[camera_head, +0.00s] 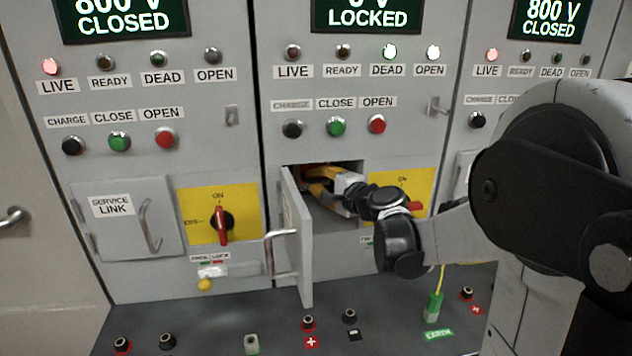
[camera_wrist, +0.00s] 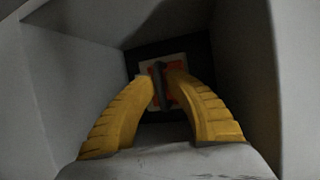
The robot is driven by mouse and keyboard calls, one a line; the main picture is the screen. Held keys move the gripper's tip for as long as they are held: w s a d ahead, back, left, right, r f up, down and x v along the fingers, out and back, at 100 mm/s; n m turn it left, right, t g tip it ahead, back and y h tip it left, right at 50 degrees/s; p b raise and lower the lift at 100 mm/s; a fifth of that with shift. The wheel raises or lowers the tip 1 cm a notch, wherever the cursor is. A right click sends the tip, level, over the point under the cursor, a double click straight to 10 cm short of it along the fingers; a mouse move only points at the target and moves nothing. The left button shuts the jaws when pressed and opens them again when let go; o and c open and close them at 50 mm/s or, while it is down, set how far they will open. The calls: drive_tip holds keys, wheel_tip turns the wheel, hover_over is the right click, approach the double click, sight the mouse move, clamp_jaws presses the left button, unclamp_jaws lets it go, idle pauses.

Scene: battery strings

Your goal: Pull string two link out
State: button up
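The link of string two shows in the wrist view as an orange and pale block (camera_wrist: 148,69) with a dark upright grip (camera_wrist: 160,88). It sits at the back of the middle cabinet's compartment. My gripper (camera_wrist: 161,88) reaches into the compartment, and its yellow fingers lie on both sides of the dark grip, tips against it. In the head view my gripper (camera_head: 322,178) is inside the opening, and the link is hidden. The compartment door (camera_head: 298,238) stands open to the left of my gripper.
The middle panel reads LOCKED, with its DEAD (camera_head: 390,52) and OPEN (camera_head: 433,52) lamps lit. A yellow switch plate (camera_head: 418,180) is right of the opening. The left service link door (camera_head: 120,225) is closed. A green earth plug (camera_head: 433,305) stands on the ledge below.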

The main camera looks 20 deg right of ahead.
clamp_jaws()
drive_tip(key=s, duration=0.1)
drive_tip(key=s+a, duration=0.1)
drive_tip(key=s, duration=0.1)
drive_tip(key=s+p, duration=0.1)
drive_tip(key=s, duration=0.1)
drive_tip(key=shift+s+a, duration=0.1)
drive_tip(key=shift+a, duration=0.15)
drive_tip(key=o, duration=0.6)
unclamp_jaws()
drive_tip(key=shift+c, duration=0.2)
drive_tip(key=v, duration=1.2)
